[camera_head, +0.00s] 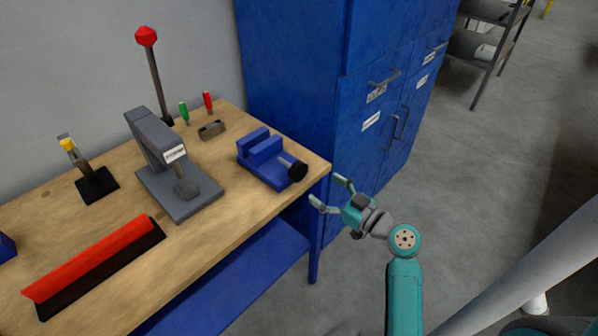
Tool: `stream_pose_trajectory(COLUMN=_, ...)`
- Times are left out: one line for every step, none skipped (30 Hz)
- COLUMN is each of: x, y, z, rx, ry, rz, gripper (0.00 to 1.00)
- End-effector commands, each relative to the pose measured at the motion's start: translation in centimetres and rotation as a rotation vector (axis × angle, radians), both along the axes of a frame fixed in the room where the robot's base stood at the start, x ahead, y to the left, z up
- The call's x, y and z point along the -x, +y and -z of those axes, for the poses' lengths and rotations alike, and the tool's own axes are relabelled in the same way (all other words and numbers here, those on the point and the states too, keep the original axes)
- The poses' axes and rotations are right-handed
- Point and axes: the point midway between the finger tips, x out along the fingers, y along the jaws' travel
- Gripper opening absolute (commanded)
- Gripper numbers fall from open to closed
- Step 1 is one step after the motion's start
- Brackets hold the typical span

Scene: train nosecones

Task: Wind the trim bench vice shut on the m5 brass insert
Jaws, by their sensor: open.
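The blue bench vice (262,156) sits on the wooden bench near its right end. Its black round handle (297,171) sits on a light screw at the right side, close to the bench edge. I cannot make out a brass insert in the jaws; it is hidden or too small to tell. My gripper (328,191) is open and empty, off the right end of the bench. Its spread fingers point left towards the vice handle and are apart from it.
A grey press (172,165), a red-and-black long block (95,265), a yellow-topped tool on a black base (97,184) and a red-knobbed lever (153,75) stand on the bench (235,225). Blue cabinets (375,100) stand behind.

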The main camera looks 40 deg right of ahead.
Motion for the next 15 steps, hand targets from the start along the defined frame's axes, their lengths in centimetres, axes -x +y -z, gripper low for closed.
stream_pose_trajectory(x=-0.8, y=0.1, z=0.0, rx=0.001, ry=-0.001, rz=-0.004, gripper=0.87)
stream_pose_trajectory(x=-1.3, y=0.2, z=-0.1, rx=0.002, ry=-0.001, rz=-0.005, gripper=0.87)
stream_pose_trajectory(x=-2.0, y=0.2, z=-0.1, rx=0.002, ry=-0.001, rz=-0.004, gripper=0.87)
stream_pose_trajectory(x=-2.5, y=0.2, z=0.0, rx=0.001, ry=-0.001, rz=-0.005, gripper=0.87)
stream_pose_trajectory(x=-3.1, y=0.3, z=0.0, rx=0.000, ry=-0.001, rz=-0.005, gripper=0.87)
stream_pose_trajectory(x=-3.8, y=0.3, z=-0.1, rx=0.002, ry=-0.001, rz=-0.004, gripper=0.87)
stream_pose_trajectory(x=-4.4, y=0.4, z=-0.1, rx=0.002, ry=-0.001, rz=-0.005, gripper=0.87)
stream_pose_trajectory(x=-4.9, y=0.4, z=0.0, rx=0.001, ry=-0.001, rz=-0.004, gripper=0.87)
stream_pose_trajectory(x=-5.6, y=0.3, z=0.0, rx=0.001, ry=0.000, rz=-0.003, gripper=0.87)
stream_pose_trajectory(x=-6.1, y=0.4, z=0.0, rx=0.001, ry=0.000, rz=-0.004, gripper=0.87)
stream_pose_trajectory(x=-6.5, y=0.4, z=0.0, rx=0.000, ry=0.000, rz=-0.003, gripper=0.87)
stream_pose_trajectory(x=-7.1, y=0.4, z=0.0, rx=0.000, ry=0.000, rz=-0.003, gripper=0.87)
stream_pose_trajectory(x=-7.5, y=0.4, z=0.0, rx=0.001, ry=0.000, rz=-0.003, gripper=0.87)
stream_pose_trajectory(x=-7.9, y=0.4, z=0.0, rx=0.001, ry=0.000, rz=-0.002, gripper=0.87)
stream_pose_trajectory(x=-8.3, y=0.4, z=0.0, rx=0.000, ry=0.001, rz=-0.001, gripper=0.87)
